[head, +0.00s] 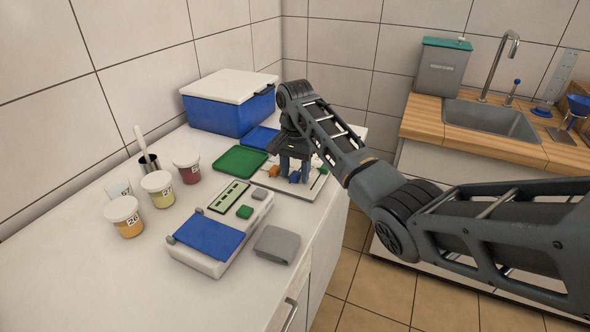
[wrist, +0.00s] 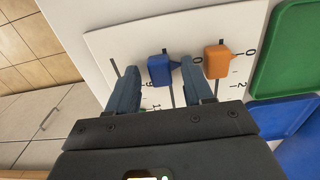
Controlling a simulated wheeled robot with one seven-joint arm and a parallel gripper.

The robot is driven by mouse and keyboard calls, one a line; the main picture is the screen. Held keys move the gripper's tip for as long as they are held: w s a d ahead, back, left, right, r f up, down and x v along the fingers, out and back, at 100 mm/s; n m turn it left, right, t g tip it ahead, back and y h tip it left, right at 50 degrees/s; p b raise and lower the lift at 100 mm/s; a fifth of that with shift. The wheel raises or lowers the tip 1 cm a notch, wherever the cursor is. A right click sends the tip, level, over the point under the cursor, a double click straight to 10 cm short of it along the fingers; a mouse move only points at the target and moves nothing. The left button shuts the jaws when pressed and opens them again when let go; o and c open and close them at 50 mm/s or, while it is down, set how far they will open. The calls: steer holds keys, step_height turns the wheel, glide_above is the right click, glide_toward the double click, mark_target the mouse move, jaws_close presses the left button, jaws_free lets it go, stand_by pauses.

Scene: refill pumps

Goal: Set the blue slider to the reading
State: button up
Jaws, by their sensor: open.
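The blue slider (wrist: 160,69) sits on a white scale board (wrist: 110,40) in the wrist view, on its own track. My gripper (wrist: 160,78) is open, with one finger on each side of the blue slider; I cannot tell whether either touches it. An orange slider (wrist: 217,62) is just right of the right finger. Printed numbers and ticks run along the tracks, partly hidden by the fingers. In the head view my gripper (head: 293,170) points down over the board (head: 290,191), and the blue slider (head: 294,177) shows between its fingers. A display (head: 229,199) on the white scale is too small to read.
The scale has a blue plate (head: 208,238) and a green button (head: 244,212). A green tray (head: 240,161), a blue tray (head: 261,137) and a cooler box (head: 230,103) are beside the board. Labelled jars (head: 158,189) stand left. A grey block (head: 276,245) lies near the front edge.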

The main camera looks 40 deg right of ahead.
jaws_close()
stand_by(0.5)
